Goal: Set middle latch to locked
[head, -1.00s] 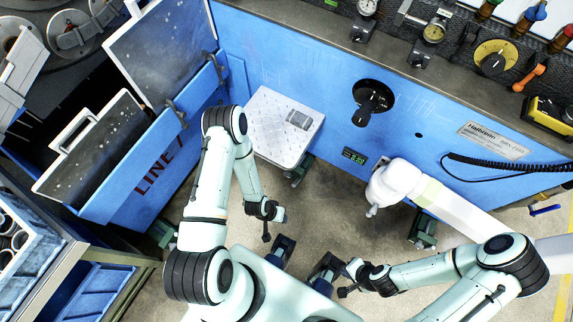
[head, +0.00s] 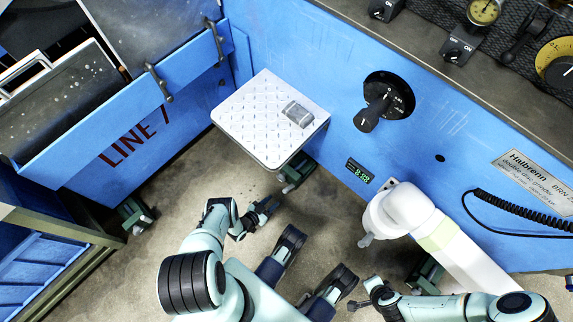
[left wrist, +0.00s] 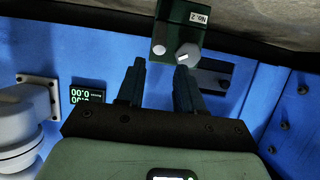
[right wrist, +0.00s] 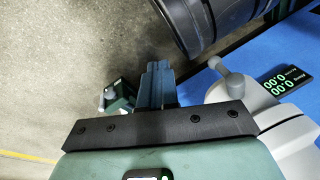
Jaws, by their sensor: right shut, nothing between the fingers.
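Two black latch-like handles sit along the top edge of the blue LINE 7 panel: a nearer one (head: 158,83) and a farther one (head: 214,40). I cannot tell which is the middle latch, nor its setting. My left gripper (head: 265,210) is low over the floor in front of the panel, well apart from both handles. In the left wrist view its two fingers (left wrist: 160,68) stand apart with nothing between them. My right gripper (head: 366,294) is at the bottom, right of centre. In the right wrist view its fingers (right wrist: 158,68) are together and empty.
A white diamond-plate step (head: 250,115) juts from the blue machine front near a black rotary knob (head: 372,115).

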